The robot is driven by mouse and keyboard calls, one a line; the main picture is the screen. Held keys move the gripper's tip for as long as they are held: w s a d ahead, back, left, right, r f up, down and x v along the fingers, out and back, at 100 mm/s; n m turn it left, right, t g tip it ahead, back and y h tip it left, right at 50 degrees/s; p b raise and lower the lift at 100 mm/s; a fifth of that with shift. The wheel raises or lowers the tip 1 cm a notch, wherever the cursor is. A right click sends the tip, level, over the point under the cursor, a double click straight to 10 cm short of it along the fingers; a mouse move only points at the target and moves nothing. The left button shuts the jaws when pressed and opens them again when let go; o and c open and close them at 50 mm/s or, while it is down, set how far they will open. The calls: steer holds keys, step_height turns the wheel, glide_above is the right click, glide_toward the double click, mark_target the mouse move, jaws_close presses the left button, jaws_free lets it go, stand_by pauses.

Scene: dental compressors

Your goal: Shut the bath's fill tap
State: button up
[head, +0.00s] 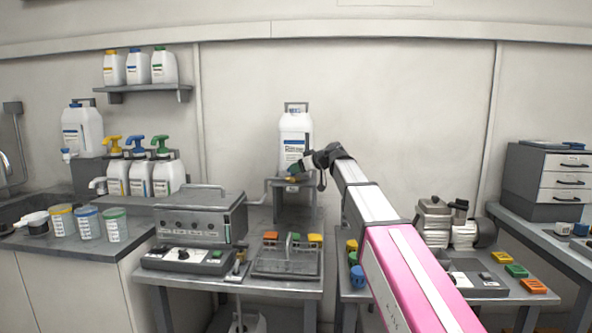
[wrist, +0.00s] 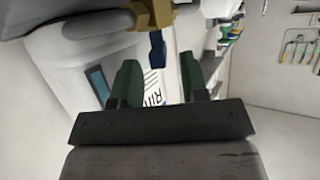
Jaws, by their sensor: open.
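A large white jug (head: 294,140) with a blue-and-white label stands on a grey stand against the back wall. In the wrist view the jug (wrist: 75,58) fills the left side. A brass tap (wrist: 152,14) shows at the top there, with a blue lever (wrist: 157,52) pointing down in the picture. My gripper (head: 296,170) is at the jug's lower front. In the wrist view its green fingers (wrist: 158,68) are apart, one on each side of the lever's end. I cannot tell whether either finger touches it. In the head view my gripper hides most of the tap.
A grey box-shaped unit (head: 200,217) stands left of the stand. A grey tray (head: 287,265) with coloured tabs lies below on the bench. Compressors (head: 434,222) stand to the right. A shelf (head: 145,90) with bottles is on the left wall.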

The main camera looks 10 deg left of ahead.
steer(key=shift+w+a+f, duration=0.3)
steer(key=shift+a, duration=0.3)
jaws_close()
